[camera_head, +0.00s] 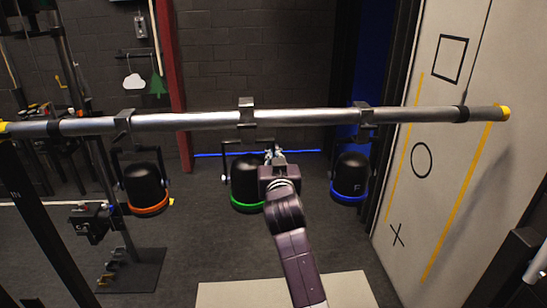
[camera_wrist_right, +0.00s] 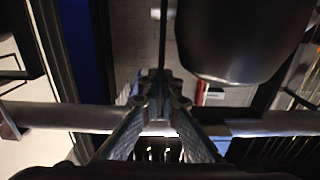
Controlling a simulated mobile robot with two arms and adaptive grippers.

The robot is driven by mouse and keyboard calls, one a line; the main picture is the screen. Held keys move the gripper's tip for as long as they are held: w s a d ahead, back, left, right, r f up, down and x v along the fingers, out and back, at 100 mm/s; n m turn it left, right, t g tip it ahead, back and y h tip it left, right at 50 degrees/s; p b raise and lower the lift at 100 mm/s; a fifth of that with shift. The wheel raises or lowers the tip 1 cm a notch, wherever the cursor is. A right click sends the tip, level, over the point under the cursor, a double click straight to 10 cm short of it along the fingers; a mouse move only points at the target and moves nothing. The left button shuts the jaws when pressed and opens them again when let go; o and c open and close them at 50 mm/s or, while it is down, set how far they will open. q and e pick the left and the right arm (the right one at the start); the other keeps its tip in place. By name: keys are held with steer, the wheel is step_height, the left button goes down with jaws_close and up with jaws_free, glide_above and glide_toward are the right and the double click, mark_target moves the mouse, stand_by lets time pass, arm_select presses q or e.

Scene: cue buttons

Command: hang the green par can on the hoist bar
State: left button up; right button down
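The green par can (camera_head: 247,184) is a black can with a green ring, below the middle of the hoist bar (camera_head: 190,121). Its clamp (camera_head: 246,112) is at the bar, its top above the tube; I cannot tell if it is fully seated. My right gripper (camera_head: 275,157) is at the can's upper right, just under the bar. In the right wrist view, its fingers (camera_wrist_right: 160,88) close together on a thin dark strip of the can's yoke (camera_wrist_right: 164,40). The can body (camera_wrist_right: 235,40) is beside them, and the bar (camera_wrist_right: 70,118) crosses behind. My left gripper is not in view.
An orange-ringed can (camera_head: 146,186) hangs left and a blue-ringed can (camera_head: 350,177) right, with gaps between. A pale panel (camera_head: 465,150) with black shapes stands right. A dark stand (camera_head: 130,270) is lower left. A pale platform (camera_head: 240,293) lies below.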

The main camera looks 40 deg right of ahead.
steer(key=shift+w+d+f+b, duration=0.35)
steer(key=shift+w+b, duration=0.1)
steer(key=shift+w, duration=0.1)
steer(key=shift+w+d+f+b, duration=0.3)
steer(key=shift+w+b, duration=0.2)
steer(key=shift+w+d+f+b, duration=0.35)
steer(key=shift+w+b, duration=0.1)
steer(key=shift+w, duration=0.1)
